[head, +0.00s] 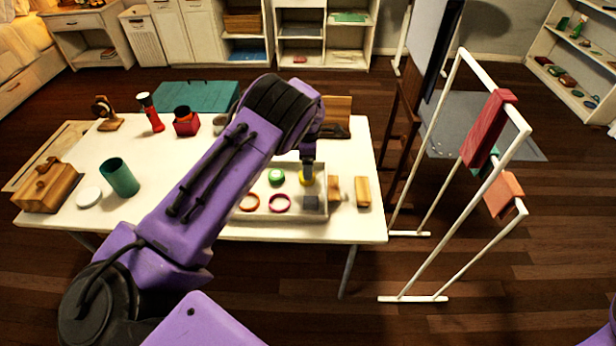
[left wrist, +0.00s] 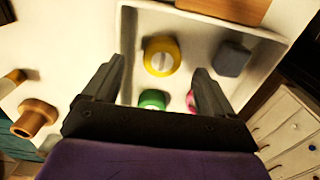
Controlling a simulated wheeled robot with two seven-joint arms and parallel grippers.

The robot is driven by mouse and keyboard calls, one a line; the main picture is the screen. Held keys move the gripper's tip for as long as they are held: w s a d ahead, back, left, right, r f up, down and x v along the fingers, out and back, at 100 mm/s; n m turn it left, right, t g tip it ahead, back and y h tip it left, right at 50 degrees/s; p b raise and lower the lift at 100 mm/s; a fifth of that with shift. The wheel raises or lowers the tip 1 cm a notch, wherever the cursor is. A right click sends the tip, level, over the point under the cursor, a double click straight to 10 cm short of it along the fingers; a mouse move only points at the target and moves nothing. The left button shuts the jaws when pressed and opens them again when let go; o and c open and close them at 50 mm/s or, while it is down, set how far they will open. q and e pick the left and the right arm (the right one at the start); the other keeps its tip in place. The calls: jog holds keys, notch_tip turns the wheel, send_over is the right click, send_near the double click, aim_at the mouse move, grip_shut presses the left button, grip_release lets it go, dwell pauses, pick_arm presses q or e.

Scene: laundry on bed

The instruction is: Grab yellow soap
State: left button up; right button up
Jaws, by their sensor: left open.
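The yellow soap (head: 306,179) is a round piece lying in a shallow white tray (head: 322,207) on the table. In the head view, my left gripper (head: 308,160) points down over it and hides part of it. In the left wrist view, the yellow soap (left wrist: 161,57) shows between and just past the fingertips of my open left gripper (left wrist: 159,68). The gripper is empty, and I cannot tell its exact height above the soap. My right gripper is not in view.
A green cup (head: 119,177) is at left. A white rack (head: 430,170) stands right of the table.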

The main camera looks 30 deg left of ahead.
pick_arm(q)
jog(key=f, duration=0.1)
jog(key=f+p, duration=0.1)
jog(key=f, duration=0.2)
jog(key=shift+s, duration=0.35)
jog(key=shift+w+a+f, duration=0.1)
jog(key=shift+f, duration=0.25)
jog(key=shift+r, duration=0.1)
jog(key=c, duration=1.2)
jog(key=shift+o, duration=0.2)
